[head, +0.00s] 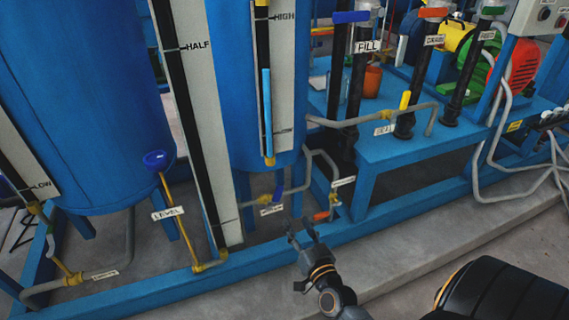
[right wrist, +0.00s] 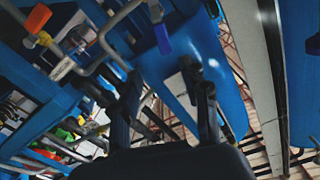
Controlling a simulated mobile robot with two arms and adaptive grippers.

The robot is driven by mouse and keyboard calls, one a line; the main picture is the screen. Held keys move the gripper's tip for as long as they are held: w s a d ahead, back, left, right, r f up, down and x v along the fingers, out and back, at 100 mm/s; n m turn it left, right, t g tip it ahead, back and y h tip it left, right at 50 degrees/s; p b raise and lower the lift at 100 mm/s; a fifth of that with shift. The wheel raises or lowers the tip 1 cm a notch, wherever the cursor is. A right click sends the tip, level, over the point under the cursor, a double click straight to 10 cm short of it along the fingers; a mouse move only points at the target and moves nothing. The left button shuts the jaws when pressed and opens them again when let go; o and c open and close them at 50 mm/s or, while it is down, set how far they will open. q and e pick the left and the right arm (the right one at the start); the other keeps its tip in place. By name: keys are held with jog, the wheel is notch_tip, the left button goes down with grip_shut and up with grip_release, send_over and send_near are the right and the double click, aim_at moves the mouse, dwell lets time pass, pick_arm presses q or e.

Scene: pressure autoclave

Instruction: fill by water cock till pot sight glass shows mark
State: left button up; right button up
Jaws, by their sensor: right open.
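A sight glass (head: 267,110) stands on a white scale plate with a HIGH mark; a blue column fills it partway, its top below HIGH. A second white scale (head: 201,100) reads HALF, and a third (head: 20,160) reads LOW. Several cocks show: a blue handle (head: 279,186) below the middle vessel, an orange one (head: 321,215), and a blue one labelled FILL (head: 351,17). Which is the water cock I cannot tell. My right gripper (head: 304,231) is open and empty, near the orange handle. The right wrist view shows its fingers (right wrist: 165,100) below a blue handle (right wrist: 162,38). My left gripper is out of view.
A blue handle (head: 155,159) labelled LEVEL stands at left. A yellow handle (head: 405,100) is on a grey pipe above the blue bench (head: 400,150). Blue frame rails (head: 250,262) run along the floor.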

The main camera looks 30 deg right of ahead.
aim_at(279, 194)
jog(key=x, duration=0.3)
jog(key=b+x, duration=0.1)
jog(key=x, duration=0.7)
jog(key=shift+w+a+r+b, duration=0.1)
jog(key=shift+a+b, duration=0.25)
jog(key=shift+b, duration=0.05)
jog(key=shift+x, duration=1)
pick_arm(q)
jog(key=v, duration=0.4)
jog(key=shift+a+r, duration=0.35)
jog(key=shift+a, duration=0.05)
pick_arm(e)
jog(key=shift+w+d, duration=0.1)
jog(key=shift+w, duration=0.25)
grip_shut()
